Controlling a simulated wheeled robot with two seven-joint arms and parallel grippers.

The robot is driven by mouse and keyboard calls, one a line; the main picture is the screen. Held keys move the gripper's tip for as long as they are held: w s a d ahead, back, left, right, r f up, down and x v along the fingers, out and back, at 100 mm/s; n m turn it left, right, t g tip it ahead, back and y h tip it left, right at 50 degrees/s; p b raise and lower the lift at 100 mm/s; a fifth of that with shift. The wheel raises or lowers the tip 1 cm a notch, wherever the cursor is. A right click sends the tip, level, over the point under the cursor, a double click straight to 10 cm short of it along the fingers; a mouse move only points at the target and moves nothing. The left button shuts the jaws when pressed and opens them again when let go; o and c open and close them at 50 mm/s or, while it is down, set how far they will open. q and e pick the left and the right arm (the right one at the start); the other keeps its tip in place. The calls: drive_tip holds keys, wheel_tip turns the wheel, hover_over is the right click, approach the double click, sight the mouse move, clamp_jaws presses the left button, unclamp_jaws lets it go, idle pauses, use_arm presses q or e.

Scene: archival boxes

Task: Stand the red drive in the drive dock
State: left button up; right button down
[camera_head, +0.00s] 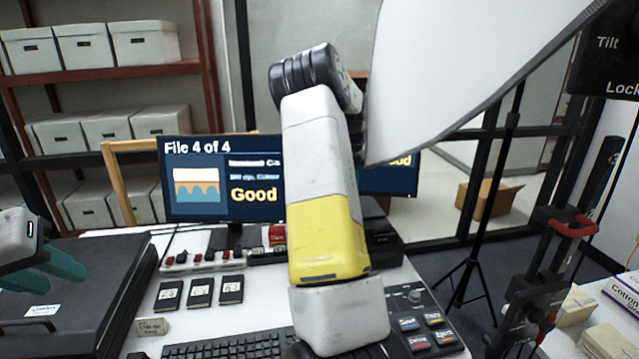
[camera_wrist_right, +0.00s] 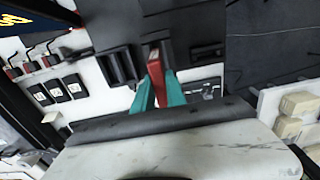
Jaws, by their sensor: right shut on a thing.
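The red drive (camera_wrist_right: 156,75) is between the teal fingers of my right gripper (camera_wrist_right: 158,88) in the right wrist view. The gripper is shut on it. Its far end is at a black slotted unit (camera_wrist_right: 118,66), which looks like the drive dock; I cannot tell whether the drive is inside a slot or only above it. In the head view my right arm covers the right gripper and most of this area. My left gripper (camera_head: 45,272) is open and empty at the left, above a black case.
The black case (camera_head: 75,300) fills the left of the table. Three black drives (camera_head: 199,292) lie beside a strip with red switches (camera_head: 205,259). A keyboard (camera_head: 235,346) is in front, a monitor (camera_head: 222,185) behind, and a button panel (camera_head: 425,325) at right.

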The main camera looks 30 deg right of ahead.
drive_tip(key=shift+f, duration=3.05)
drive_tip(key=shift+f, duration=1.05)
drive_tip(key=c, duration=1.3)
unclamp_jaws()
wheel_tip(320, 180, up, 8)
drive_tip(key=shift+f, duration=0.1)
